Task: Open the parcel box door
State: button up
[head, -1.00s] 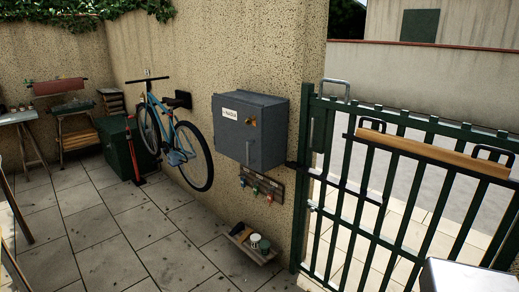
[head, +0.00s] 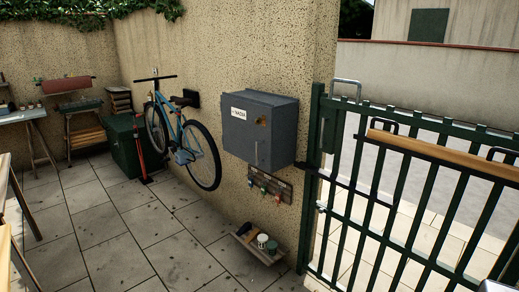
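The parcel box (head: 260,127) is a grey metal box fixed on the speckled wall beside the green gate. Its front door looks shut. The door carries a white label (head: 239,113), a small brass-coloured piece (head: 262,121) at the upper right and a thin upright handle (head: 256,153) lower down. My gripper is not in view, so its state does not show.
A key rack (head: 270,184) hangs under the box, and a low shelf with pots (head: 258,244) sits below. A blue bicycle (head: 184,135) hangs to the left. The green barred gate (head: 400,190) stands right. Paved floor (head: 150,235) in front is clear.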

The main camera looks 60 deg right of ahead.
aim_at(251, 143)
jog(key=u, duration=0.05)
jog(key=i, duration=1)
